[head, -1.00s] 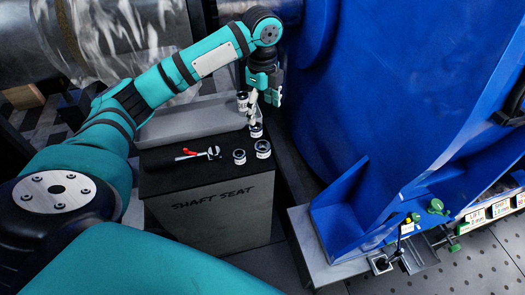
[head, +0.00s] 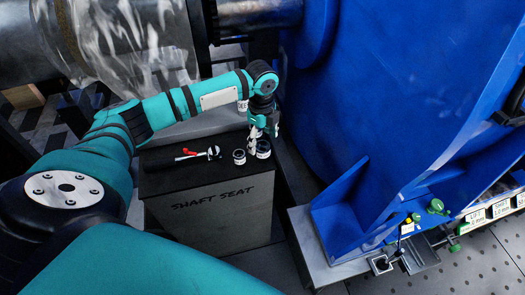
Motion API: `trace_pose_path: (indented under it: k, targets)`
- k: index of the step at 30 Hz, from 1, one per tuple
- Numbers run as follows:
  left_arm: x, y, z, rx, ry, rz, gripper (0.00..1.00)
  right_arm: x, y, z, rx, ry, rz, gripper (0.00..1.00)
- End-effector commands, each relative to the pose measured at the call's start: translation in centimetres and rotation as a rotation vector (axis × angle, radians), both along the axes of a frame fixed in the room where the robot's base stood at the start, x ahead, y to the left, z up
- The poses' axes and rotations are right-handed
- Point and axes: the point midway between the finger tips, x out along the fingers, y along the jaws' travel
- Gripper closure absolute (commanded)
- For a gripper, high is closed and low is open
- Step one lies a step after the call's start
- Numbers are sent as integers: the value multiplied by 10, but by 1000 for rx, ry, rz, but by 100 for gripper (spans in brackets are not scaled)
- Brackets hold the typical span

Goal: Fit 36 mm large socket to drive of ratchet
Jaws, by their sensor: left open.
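The ratchet (head: 203,154), with a red mark near its head, lies on the dark top of the block marked SHAFT SEAT. Two short sockets with dark openings and white labels stand to its right: a left socket (head: 239,157) and a right socket (head: 264,151). Another socket (head: 242,106) shows farther back, partly behind my arm. The labels are too small to read, so I cannot tell which is 36 mm. My left gripper (head: 258,143) is open, pointing down right at the two front sockets and partly covering the right one. My right gripper is not in view.
A large blue housing (head: 400,90) rises close on the right. A grey ledge (head: 190,130) lies behind the block. A rail with labelled parts (head: 475,217) is at the lower right.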

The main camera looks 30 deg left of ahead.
Motion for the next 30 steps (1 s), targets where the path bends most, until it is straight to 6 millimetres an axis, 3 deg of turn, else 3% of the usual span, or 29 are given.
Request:
trace_pose_path:
  k: [6,16,30]
  targets:
    - [-1,-2,-32,1,4,0,26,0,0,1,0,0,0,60]
    - [0,-2,-38,1,1,-1,27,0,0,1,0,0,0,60]
    - [0,-2,-38,1,1,-1,89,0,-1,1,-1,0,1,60]
